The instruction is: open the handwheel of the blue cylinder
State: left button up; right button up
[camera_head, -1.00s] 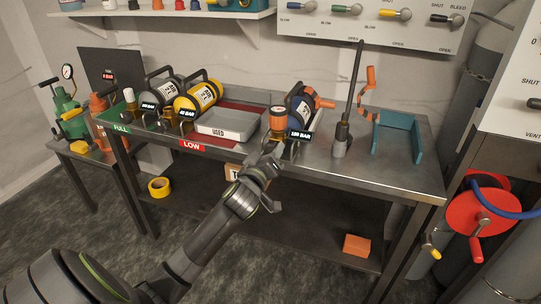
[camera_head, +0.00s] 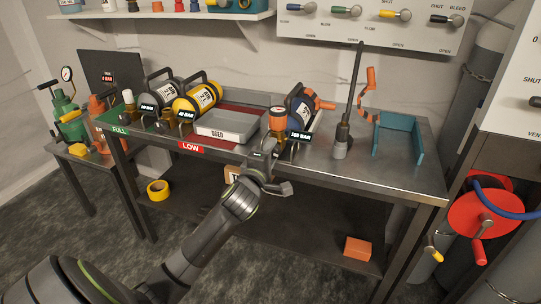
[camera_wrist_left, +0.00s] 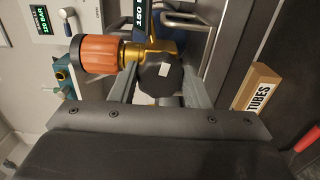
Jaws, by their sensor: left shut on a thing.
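The blue cylinder (camera_head: 305,110) lies on the steel bench, right of the grey tray, with its valve toward me. Its brass valve (camera_wrist_left: 135,50) carries an orange cap (camera_wrist_left: 95,54), which also shows in the head view (camera_head: 278,118). A dark round handwheel (camera_wrist_left: 158,76) with a white mark sits at the valve's near end. My left gripper (camera_head: 266,152) is at the bench's front edge, below the valve. In the left wrist view its fingers lie on both sides of the handwheel, shut on it. The handwheel is hidden in the head view. My right gripper is out of view.
A yellow cylinder (camera_head: 198,97) and a black one (camera_head: 160,88) lie to the left, beyond the grey tray (camera_head: 228,124). A tall lever tool (camera_head: 342,130) and a teal bracket (camera_head: 398,138) stand to the right. A TUBES box (camera_wrist_left: 262,88) is below the bench top.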

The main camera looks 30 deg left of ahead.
pick_arm(q)
jog(key=shift+f+n, duration=0.15)
jog(key=shift+n, duration=0.95)
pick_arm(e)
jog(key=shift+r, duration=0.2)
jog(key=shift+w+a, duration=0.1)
pick_arm(q)
jog(key=o, duration=1)
jog(key=v, duration=1.7)
jog(key=shift+s+d, duration=0.15)
jog(key=shift+s, duration=0.05)
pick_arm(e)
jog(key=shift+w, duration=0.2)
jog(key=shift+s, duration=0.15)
